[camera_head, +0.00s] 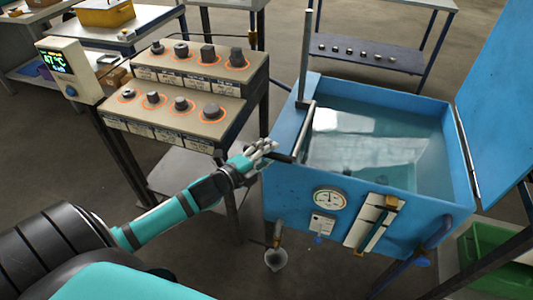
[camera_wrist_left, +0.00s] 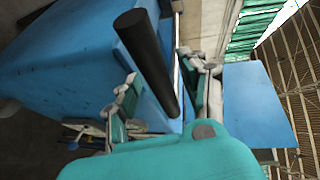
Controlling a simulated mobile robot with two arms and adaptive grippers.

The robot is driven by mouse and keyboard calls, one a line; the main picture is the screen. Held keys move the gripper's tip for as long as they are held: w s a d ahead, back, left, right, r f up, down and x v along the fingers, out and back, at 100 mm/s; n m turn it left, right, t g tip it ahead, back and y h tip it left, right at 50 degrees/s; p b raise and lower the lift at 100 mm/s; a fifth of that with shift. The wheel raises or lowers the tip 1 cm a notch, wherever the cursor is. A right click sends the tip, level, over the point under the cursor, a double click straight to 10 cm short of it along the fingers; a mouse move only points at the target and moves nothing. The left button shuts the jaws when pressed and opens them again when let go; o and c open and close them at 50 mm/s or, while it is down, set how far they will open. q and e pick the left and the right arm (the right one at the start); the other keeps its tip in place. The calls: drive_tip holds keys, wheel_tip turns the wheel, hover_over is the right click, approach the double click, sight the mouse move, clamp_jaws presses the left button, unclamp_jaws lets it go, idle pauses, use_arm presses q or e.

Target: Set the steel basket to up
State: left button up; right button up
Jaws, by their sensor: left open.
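A blue quench tank (camera_head: 365,195) full of water stands at the right of the head view. A steel lever (camera_head: 305,130) with a black grip (camera_head: 284,158) is at its left rim, beside an upright steel post (camera_head: 306,55). My left gripper (camera_head: 266,148) is open at the black grip. In the left wrist view the black grip (camera_wrist_left: 148,60) shows between the two spread fingers of the left gripper (camera_wrist_left: 163,82); I cannot tell whether they touch it. The steel basket is not clear; dark shapes lie under the water. My right gripper is not in view.
The tank's blue lid (camera_head: 500,95) stands open at the right. A gauge (camera_head: 329,199) is on the tank front. A green crate (camera_head: 485,248) is at lower right.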

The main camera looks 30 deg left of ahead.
use_arm(q)
clamp_jaws()
idle(0.4)
